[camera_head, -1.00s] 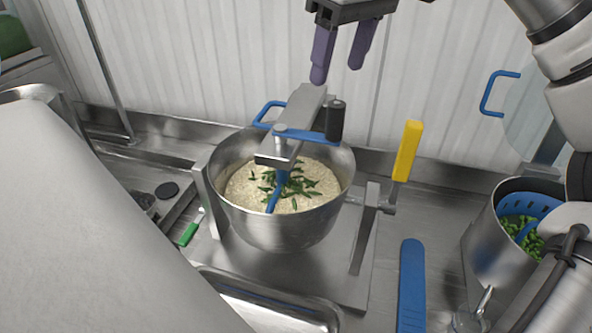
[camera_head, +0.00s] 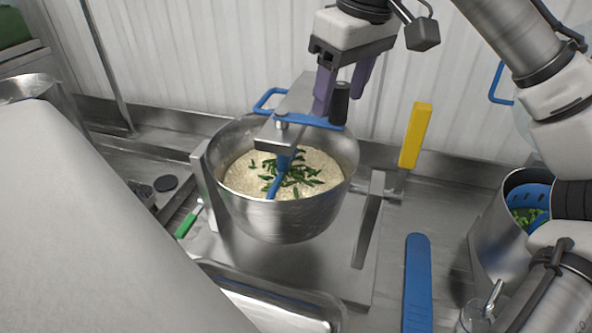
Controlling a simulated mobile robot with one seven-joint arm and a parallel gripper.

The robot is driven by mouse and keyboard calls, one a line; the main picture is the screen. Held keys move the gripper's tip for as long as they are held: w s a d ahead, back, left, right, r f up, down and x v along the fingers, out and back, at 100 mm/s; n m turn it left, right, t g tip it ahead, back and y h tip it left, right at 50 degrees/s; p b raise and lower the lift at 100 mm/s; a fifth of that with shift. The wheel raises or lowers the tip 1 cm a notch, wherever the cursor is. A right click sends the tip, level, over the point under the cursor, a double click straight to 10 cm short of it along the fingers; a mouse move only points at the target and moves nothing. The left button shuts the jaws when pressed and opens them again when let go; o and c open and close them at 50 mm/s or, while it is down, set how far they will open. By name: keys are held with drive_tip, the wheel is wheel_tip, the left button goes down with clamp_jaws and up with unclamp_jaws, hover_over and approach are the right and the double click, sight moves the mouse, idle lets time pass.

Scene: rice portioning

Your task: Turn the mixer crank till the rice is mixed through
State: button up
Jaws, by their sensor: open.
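The steel mixer bowl (camera_head: 285,222) holds pale rice (camera_head: 243,177) with green leaf strips (camera_head: 297,172) lying in a patch on top. A blue paddle (camera_head: 276,184) reaches down into the rice. The blue crank arm (camera_head: 300,119) runs to the right from the hub on the steel bridge over the bowl. Its black upright knob (camera_head: 340,104) stands at the right end. My gripper (camera_head: 342,95) is open, its purple fingers pointing down at the knob. One finger is left of the knob and the other is behind it to the right. I cannot tell whether they touch it.
A yellow handle (camera_head: 414,135) stands upright right of the bowl. A blue-handled utensil (camera_head: 417,285) lies on the counter. A steel pot (camera_head: 492,245) with a blue strainer and green pieces stands at the right. A steel tray (camera_head: 270,302) is in front.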

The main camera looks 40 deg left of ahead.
sight(338, 121)
drive_tip(key=shift+f, duration=0.25)
drive_tip(key=shift+f+b, duration=0.4)
drive_tip(key=shift+f, duration=0.9)
drive_tip(key=shift+r+p, duration=0.25)
drive_tip(key=shift+p, duration=0.05)
drive_tip(key=shift+r+p, duration=0.3)
drive_tip(key=shift+p, duration=0.2)
drive_tip(key=c, duration=1)
